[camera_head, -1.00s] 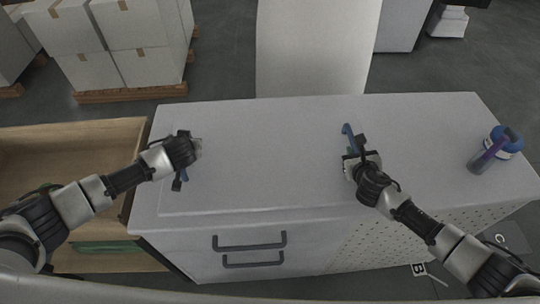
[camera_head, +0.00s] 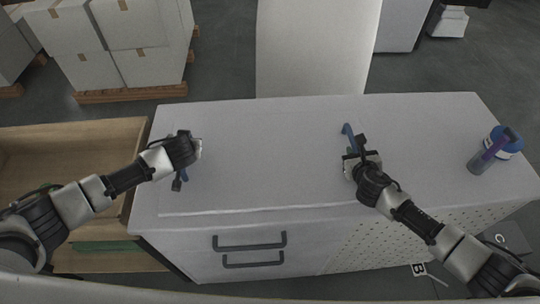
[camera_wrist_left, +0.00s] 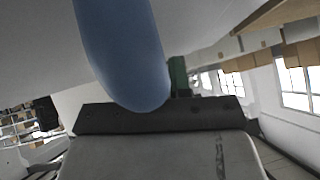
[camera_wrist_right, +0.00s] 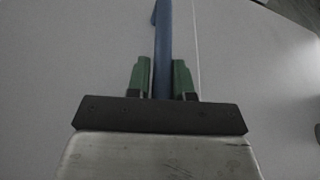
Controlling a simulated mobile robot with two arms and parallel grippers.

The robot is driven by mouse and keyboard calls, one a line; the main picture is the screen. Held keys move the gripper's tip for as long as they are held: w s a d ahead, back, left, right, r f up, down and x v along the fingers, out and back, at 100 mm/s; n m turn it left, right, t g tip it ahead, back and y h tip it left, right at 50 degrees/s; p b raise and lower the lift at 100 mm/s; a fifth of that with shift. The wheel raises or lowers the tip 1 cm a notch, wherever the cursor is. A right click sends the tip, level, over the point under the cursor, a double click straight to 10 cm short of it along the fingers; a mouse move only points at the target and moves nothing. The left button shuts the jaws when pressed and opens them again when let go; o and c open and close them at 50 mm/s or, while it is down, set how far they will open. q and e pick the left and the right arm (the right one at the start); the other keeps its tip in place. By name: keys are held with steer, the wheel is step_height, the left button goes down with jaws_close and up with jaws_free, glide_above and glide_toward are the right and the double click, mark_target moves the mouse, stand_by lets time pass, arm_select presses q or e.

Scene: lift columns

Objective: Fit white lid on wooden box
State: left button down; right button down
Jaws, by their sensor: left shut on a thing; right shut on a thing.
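The white lid (camera_head: 262,190) lies flat over the white cabinet top and blends with it; a pale edge shows along its front. It has two blue handles. My right gripper (camera_head: 354,154) is shut on the right handle (camera_head: 347,130); the right wrist view shows this handle (camera_wrist_right: 163,50) between green fingertips. My left gripper (camera_head: 184,162) is shut on the left handle (camera_head: 184,174), which fills much of the left wrist view (camera_wrist_left: 122,50). The wooden box (camera_head: 137,165) stands open at the left, partly behind my left arm.
A tall white block (camera_head: 315,50) is behind the cabinet. White cartons on a pallet (camera_head: 130,97) are at the back left. Something green (camera_head: 105,246) shows inside the box.

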stand_by(0.5)
arm_select(q)
steer(key=shift+w+r, duration=0.2)
steer(key=shift+r, duration=0.05)
arm_select(e)
steer(key=shift+w+r, duration=0.2)
steer(key=shift+r, duration=0.05)
